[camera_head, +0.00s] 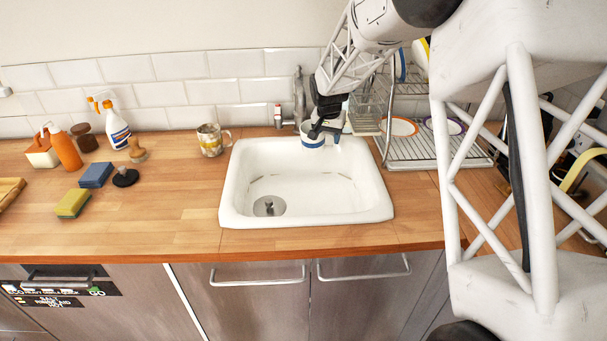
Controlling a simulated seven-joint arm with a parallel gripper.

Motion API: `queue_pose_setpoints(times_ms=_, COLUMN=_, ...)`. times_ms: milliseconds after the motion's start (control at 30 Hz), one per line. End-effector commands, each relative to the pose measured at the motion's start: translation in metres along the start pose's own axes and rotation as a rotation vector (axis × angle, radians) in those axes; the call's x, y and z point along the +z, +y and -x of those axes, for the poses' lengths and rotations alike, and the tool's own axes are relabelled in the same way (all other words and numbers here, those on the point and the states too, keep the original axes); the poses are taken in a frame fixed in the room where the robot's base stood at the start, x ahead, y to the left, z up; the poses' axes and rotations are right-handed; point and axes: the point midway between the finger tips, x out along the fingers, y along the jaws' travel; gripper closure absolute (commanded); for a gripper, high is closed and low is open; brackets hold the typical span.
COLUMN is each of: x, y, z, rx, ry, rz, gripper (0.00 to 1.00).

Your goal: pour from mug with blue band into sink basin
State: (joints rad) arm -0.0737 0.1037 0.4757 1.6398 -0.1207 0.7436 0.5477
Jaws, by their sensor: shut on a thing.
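The mug with the blue band (311,142) is white with a blue stripe and is at the back rim of the sink, right of its middle. My gripper (318,129) is shut on this mug from above. The mug looks roughly upright. Its inside is hidden, and I cannot tell whether it touches the rim or hangs just above it. The white sink basin (229,190) is set in the wooden counter, in front of and below the mug. Its drain (269,206) shows at the front left of the basin floor, and the basin looks empty.
A patterned mug (211,140) stands left of the sink. The tap (299,100) rises behind it. A wire dish rack (435,150) with plates is to the right. Sponges (73,203), a black stopper (125,177) and bottles (115,128) are on the left counter. My arm hides the right side.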

Motion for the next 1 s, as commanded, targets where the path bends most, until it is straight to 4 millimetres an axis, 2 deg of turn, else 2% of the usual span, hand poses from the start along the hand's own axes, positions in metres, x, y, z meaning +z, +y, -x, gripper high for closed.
queue_pose_setpoints(times_ms=500, x=-0.006, y=0.000, z=0.027, rx=-0.001, ry=0.002, rz=-0.001, gripper=1.00)
queue_pose_setpoints(times_ms=1000, x=-0.006, y=0.000, z=0.029, rx=0.000, ry=0.002, rz=0.000, gripper=1.00)
